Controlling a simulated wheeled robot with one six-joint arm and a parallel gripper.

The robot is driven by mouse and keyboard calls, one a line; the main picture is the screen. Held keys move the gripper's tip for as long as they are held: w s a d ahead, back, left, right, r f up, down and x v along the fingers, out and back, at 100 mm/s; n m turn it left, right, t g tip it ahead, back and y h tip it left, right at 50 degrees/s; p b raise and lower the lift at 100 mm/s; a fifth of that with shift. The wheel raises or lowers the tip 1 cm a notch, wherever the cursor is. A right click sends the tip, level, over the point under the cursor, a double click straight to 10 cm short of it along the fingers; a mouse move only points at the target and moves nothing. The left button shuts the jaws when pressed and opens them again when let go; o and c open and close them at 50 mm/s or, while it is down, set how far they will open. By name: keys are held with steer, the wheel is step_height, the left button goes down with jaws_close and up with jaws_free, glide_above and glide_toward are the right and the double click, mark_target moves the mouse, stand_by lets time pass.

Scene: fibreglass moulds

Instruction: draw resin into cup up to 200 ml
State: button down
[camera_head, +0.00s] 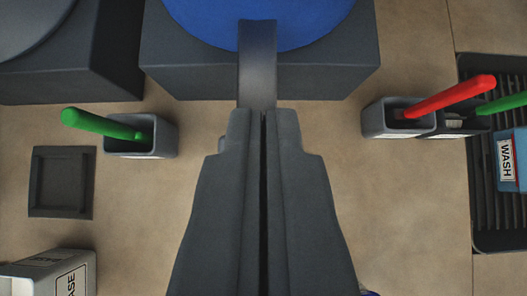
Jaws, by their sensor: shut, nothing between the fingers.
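A blue round container (195,18), probably the resin drum, sits on a dark block (190,82) at the top. A grey strip (257,68), perhaps a tap lever or spout, comes down from its front. My gripper (263,114) is shut and empty, with its fingertips at the lower end of the strip. I cannot tell whether they touch it. No cup can be made out. A sliver of something grey shows beside the left finger, mostly hidden, and I cannot tell what it is.
A grey holder (165,150) with a green handle (95,124) stands left, near a square dark tray (38,182) and a white container (30,272). Right are a holder (378,119) with a red handle (450,96), another green handle (505,102), and a ribbed black tray (485,225) bearing a WASH container (515,180).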

steer(key=shift+w+f, duration=0.1)
steer(key=shift+f, duration=2)
steer(key=shift+f, duration=1.4)
stand_by(3.2)
steer(key=shift+r, duration=0.45)
steer(key=r, duration=0.4)
steer(key=shift+s+r, duration=0.2)
steer(key=shift+s, duration=0.1)
steer(key=v, duration=0.9)
